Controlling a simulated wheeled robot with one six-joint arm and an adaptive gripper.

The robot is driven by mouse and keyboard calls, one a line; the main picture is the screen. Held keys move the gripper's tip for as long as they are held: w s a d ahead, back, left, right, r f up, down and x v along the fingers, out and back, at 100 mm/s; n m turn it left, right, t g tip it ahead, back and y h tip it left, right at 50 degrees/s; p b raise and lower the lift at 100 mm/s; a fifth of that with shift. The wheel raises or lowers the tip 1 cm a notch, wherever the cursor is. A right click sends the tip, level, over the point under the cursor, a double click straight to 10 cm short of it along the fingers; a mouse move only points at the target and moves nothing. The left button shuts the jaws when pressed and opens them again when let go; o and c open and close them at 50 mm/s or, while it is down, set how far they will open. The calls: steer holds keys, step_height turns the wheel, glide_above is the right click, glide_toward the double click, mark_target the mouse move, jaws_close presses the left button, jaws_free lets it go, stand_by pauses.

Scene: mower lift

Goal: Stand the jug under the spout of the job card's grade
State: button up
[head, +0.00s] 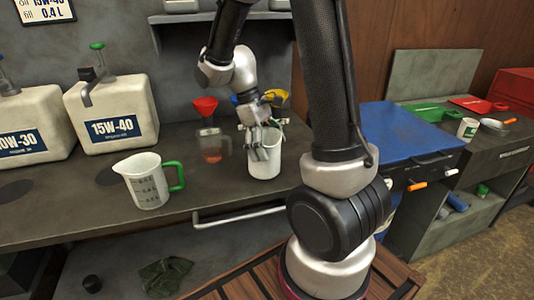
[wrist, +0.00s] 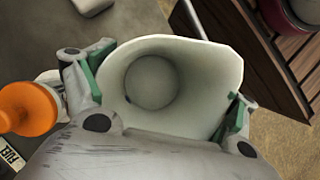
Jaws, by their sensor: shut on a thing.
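The job card (head: 45,10), partly cut off, reads oil 15W-40, fill 0.4 L. The cream 15W-40 container (head: 112,115) stands on the bench with its spout (head: 88,90) at its front left. A white marked jug (head: 147,186) with a green handle stands upright on the bench, right of the dark disc (head: 108,176) below that container. My gripper (head: 260,148) is away to the right, shut on a white open-topped vessel (head: 265,163). In the wrist view the vessel (wrist: 190,60) shows between my fingers (wrist: 165,105). Whether its base touches the bench is unclear.
A second cream container (head: 25,130), labelled W-30 with its start cut off, stands at the left. A clear bottle (head: 213,146) with a red funnel (head: 205,105) stands behind and left of my gripper. A rail (head: 238,217) runs along the bench front. A blue-topped cabinet (head: 408,135) is at the right.

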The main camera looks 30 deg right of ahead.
steer(key=shift+f, duration=1.15)
steer(key=shift+f, duration=0.1)
steer(key=o, duration=1)
steer(key=shift+o, duration=0.2)
